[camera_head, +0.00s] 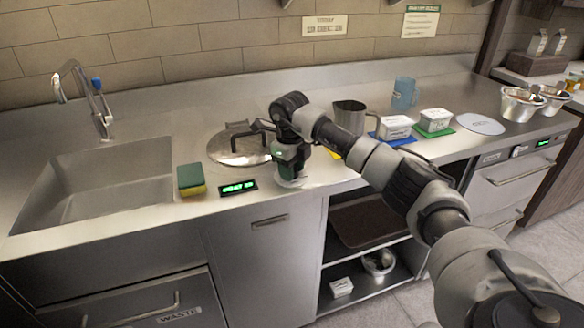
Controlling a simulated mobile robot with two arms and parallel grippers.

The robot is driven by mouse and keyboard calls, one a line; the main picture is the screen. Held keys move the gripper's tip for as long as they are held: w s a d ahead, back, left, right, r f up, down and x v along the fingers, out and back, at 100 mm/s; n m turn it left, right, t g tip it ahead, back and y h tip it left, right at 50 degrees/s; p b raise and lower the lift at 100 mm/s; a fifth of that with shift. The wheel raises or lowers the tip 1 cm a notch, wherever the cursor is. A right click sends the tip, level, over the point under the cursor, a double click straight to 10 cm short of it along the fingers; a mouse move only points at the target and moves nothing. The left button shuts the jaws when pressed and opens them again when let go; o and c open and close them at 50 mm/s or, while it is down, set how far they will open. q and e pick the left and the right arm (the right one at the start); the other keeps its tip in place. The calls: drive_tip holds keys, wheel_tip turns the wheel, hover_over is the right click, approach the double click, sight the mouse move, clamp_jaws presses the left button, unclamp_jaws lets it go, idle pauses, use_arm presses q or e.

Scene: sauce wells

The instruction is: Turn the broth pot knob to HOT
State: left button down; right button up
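The broth pot appears to be the round well with a metal lid (240,150) and dark handle, set in the steel counter left of my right gripper. A small display with green characters (238,187) lies on the counter in front of it. My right gripper (290,175) points down just right of the lid and display, low over a pale round base (291,183) on the counter. This may be the knob, but the gripper covers most of it. I cannot read any HOT mark or tell whether the fingers are closed on it. My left gripper is out of view.
A sponge (191,180) lies left of the display, beside the sink (95,190). A metal pitcher (348,118), a blue cup (403,94) and two white tubs (395,127) stand to the right, partly behind my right arm. Steel bowls (521,104) stand farther right.

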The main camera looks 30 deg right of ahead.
drive_tip(key=shift+c, duration=0.9)
